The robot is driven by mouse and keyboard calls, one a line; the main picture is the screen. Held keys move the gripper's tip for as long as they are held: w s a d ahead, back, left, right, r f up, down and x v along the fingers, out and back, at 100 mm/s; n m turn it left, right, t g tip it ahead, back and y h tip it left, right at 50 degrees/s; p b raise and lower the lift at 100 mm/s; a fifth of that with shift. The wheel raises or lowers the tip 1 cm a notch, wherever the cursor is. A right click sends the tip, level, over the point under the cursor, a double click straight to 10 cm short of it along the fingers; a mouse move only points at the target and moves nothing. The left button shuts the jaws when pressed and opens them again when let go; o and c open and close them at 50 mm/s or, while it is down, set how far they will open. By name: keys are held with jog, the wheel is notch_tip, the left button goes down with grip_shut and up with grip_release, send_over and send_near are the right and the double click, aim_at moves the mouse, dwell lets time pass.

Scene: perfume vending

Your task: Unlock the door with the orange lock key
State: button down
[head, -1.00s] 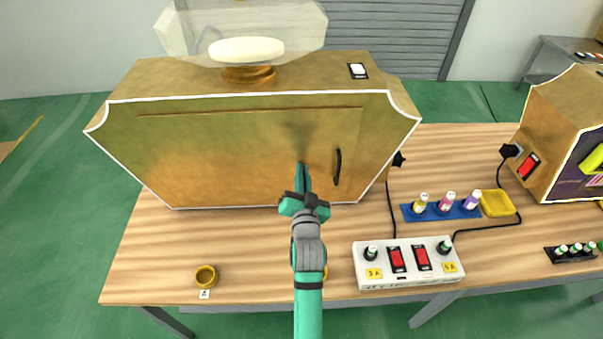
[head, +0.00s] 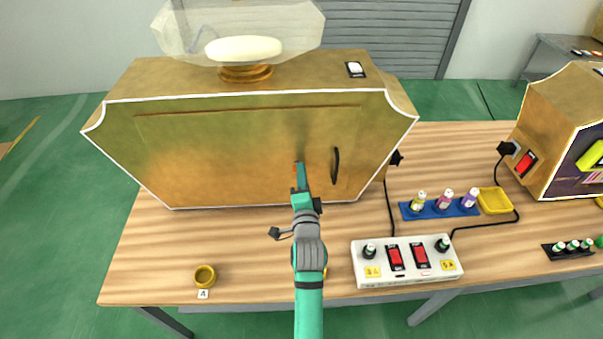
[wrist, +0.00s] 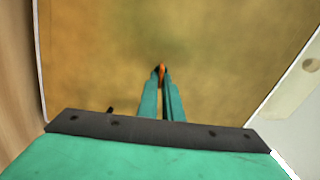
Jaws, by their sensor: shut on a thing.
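The door is on the front of the large gold cabinet (head: 230,150), with a dark upright handle (head: 336,165) to the right of my gripper. My gripper (head: 299,164) reaches up in front of the door with its teal fingers close together. In the wrist view, my gripper (wrist: 162,75) is shut on the orange key (wrist: 162,70). Only a small orange part shows between the fingertips; the fingers hide the rest. The gold door face fills the background there. I cannot tell whether the key touches the door or sits in a lock.
The wooden table (head: 150,250) carries a white power strip (head: 408,261) with red switches, a blue tray (head: 440,208) of small bottles, a yellow dish (head: 494,201) and a gold ring-like cup (head: 205,276). Another gold machine (head: 560,130) stands at right. The table's front left is mostly clear.

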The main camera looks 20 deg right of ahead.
jog(key=shift+m, duration=1)
jog(key=c, duration=2)
grip_release()
jog(key=v, duration=1)
jog(key=shift+s+a, duration=0.1)
jog(key=shift+s, duration=0.3)
